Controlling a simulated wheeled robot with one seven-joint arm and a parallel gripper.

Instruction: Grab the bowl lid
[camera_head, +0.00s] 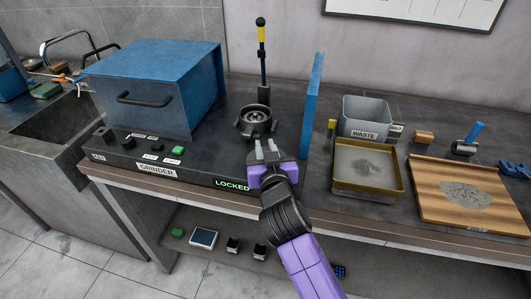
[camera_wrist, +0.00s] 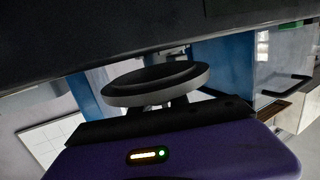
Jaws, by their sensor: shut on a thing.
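The bowl lid (camera_wrist: 155,84) is a round grey disc with a dark face. In the wrist view it sits right beyond my fingertips, between blue panels. My gripper (camera_head: 265,146) reaches in from the front, just in front of the round metal bowl fixture (camera_head: 255,121) on the grinder bench. My gripper is shut on the bowl lid, with the fingers partly hidden by the disc in the wrist view. In the head view I cannot clearly separate the lid from the fixture.
A blue grinder box (camera_head: 155,85) stands left of the fixture and an upright blue panel (camera_head: 312,100) stands close on its right. A lever (camera_head: 262,60) rises behind. A waste bin (camera_head: 366,117), a yellow-rimmed tray (camera_head: 340,187) and a wooden board (camera_head: 425,200) are further right.

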